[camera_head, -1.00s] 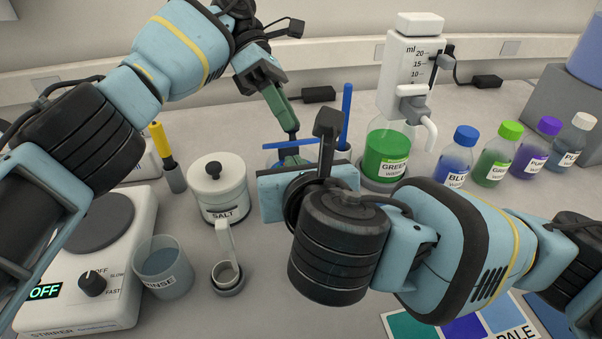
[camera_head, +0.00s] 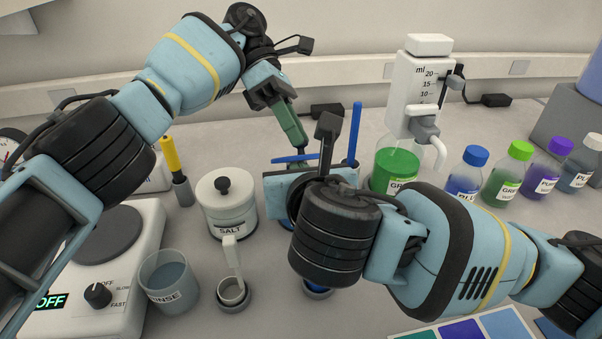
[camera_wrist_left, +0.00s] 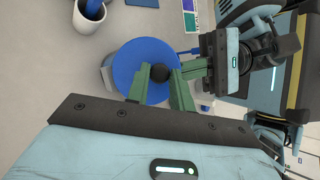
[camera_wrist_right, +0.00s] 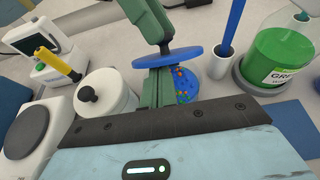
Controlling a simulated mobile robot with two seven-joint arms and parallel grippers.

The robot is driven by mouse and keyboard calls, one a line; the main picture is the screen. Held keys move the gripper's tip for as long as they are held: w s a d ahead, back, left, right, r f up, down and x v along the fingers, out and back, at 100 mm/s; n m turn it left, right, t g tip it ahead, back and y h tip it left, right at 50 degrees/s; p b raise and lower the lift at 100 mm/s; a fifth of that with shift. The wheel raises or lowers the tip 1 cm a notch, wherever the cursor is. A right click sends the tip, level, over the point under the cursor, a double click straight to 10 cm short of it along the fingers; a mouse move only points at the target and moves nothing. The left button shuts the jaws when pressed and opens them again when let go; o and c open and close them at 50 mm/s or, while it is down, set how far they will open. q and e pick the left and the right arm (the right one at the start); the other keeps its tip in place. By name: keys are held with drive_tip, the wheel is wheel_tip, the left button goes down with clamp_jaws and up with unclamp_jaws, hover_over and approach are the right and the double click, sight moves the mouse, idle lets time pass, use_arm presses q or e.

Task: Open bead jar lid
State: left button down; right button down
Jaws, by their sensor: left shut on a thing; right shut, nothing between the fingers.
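The blue disc lid (camera_wrist_left: 140,70) with its black knob (camera_wrist_left: 160,72) is between the green fingers of my left gripper (camera_wrist_left: 172,84), shut on the knob. In the right wrist view the lid (camera_wrist_right: 167,57) is above the bead jar (camera_wrist_right: 186,85), whose coloured beads show below it; I cannot tell how wide the gap is. My left gripper (camera_head: 299,148) reaches down from the upper left in the head view. My right gripper (camera_wrist_right: 153,85) is shut and empty, its fingers in front of the jar's left part. Its body hides most of the jar in the head view.
The white salt jar (camera_head: 226,205) stands left of the jar. The rinse beaker (camera_head: 168,280) and stirrer (camera_head: 140,235) are farther left. A blue rod (camera_head: 355,130) and the green flask (camera_head: 396,165) stand to the right, then several capped bottles (camera_head: 505,178).

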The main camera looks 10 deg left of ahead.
use_arm(q)
drive_tip(key=c, duration=1.2)
unclamp_jaws()
drive_tip(key=shift+s+d+f, duration=0.15)
drive_tip(key=shift+f, duration=0.05)
drive_tip(key=shift+c, duration=0.2)
